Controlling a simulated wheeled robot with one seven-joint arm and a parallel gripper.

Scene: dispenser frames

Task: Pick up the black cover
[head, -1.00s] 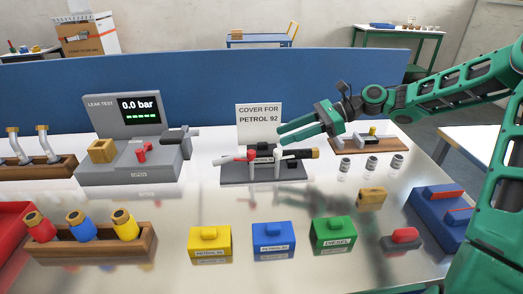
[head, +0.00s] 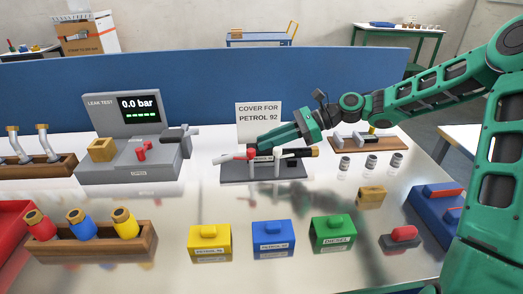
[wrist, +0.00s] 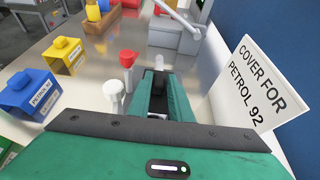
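The black cover (wrist: 158,84) shows as a dark piece between the fingers in the wrist view. In the head view it is on the holder with the nozzle, largely hidden by my gripper. My gripper (head: 262,148) is low over that holder, with its two green fingers apart, one on each side of the dark piece. I cannot tell whether they touch it. The nozzle has a red part (wrist: 128,59) and a pale part beside the fingers. A sign reading "COVER FOR PETROL 92" (head: 258,117) stands behind; it is on the right in the wrist view (wrist: 250,85).
Yellow (head: 209,242), blue (head: 273,241) and green (head: 332,234) labelled covers stand in front. The leak test unit (head: 120,165) is to the left. Three small grey cylinders (head: 371,162) stand to the right. A blue panel (head: 210,90) closes the back.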

